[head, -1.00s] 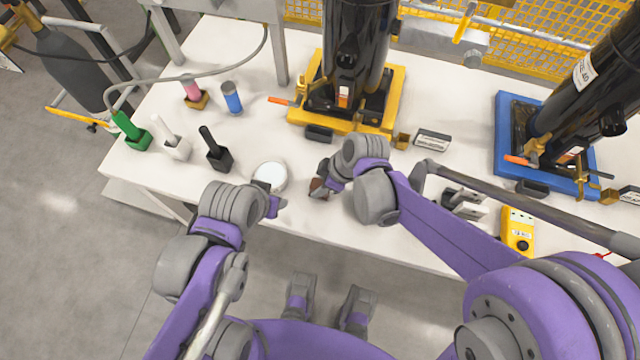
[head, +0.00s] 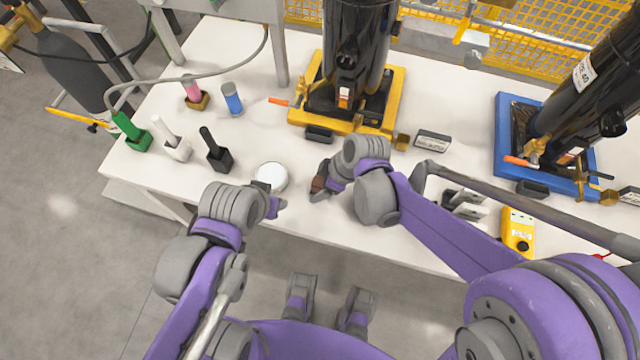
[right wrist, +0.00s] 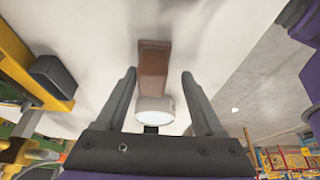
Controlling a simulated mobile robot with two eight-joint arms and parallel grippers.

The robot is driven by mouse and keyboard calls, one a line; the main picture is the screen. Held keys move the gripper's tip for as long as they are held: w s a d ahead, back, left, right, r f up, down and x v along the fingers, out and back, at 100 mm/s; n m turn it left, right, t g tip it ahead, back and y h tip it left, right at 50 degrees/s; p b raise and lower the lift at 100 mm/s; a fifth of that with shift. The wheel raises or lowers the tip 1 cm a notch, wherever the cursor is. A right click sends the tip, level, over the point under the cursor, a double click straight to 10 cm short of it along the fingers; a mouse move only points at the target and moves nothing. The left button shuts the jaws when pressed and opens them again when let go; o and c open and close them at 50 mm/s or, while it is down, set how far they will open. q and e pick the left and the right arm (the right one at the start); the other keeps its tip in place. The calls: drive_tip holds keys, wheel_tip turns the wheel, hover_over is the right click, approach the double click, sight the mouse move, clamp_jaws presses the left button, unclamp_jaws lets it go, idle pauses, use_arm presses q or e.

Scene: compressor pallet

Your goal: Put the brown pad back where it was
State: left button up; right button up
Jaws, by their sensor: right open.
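The brown pad (head: 318,184) is at the front middle of the white table, beside my right gripper (head: 319,182). In the right wrist view the brown pad (right wrist: 153,68) lies between the two spread fingers of the right gripper (right wrist: 158,85), with gaps at both sides. A pale round piece (right wrist: 153,108) shows at its near end; I cannot tell whether it belongs to the pad. My left gripper (head: 273,200) is at the table's front edge, just in front of a white round disc (head: 270,176); its fingers are too unclear to judge.
Green (head: 130,128), white (head: 172,140) and black (head: 215,150) holders stand at the left. A yellow pallet (head: 372,128) and a blue pallet (head: 505,165) bear black compressors behind. A yellow meter (head: 517,230) lies at the right.

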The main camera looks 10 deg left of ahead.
drive_tip(key=p+v, duration=0.1)
drive_tip(key=v, duration=1)
drive_tip(key=shift+d+r+p, duration=0.15)
drive_tip(key=shift+r+p, duration=0.25)
drive_tip(key=s+d+m+t+h, duration=0.2)
drive_tip(key=s+d+m, duration=0.2)
drive_tip(key=d+m, duration=0.4)
drive_tip(key=s+d+f+m+t+h, duration=0.1)
drive_tip(key=s+d+m+t+h, duration=0.1)
drive_tip(key=s+d+m, duration=0.3)
drive_tip(key=d+m, duration=0.4)
drive_tip(key=d, duration=0.5)
drive_tip(key=shift+f+m+t+h, duration=0.25)
drive_tip(key=shift+m+t+h, duration=0.05)
drive_tip(key=shift+t, duration=0.1)
drive_tip(key=shift+d, duration=0.1)
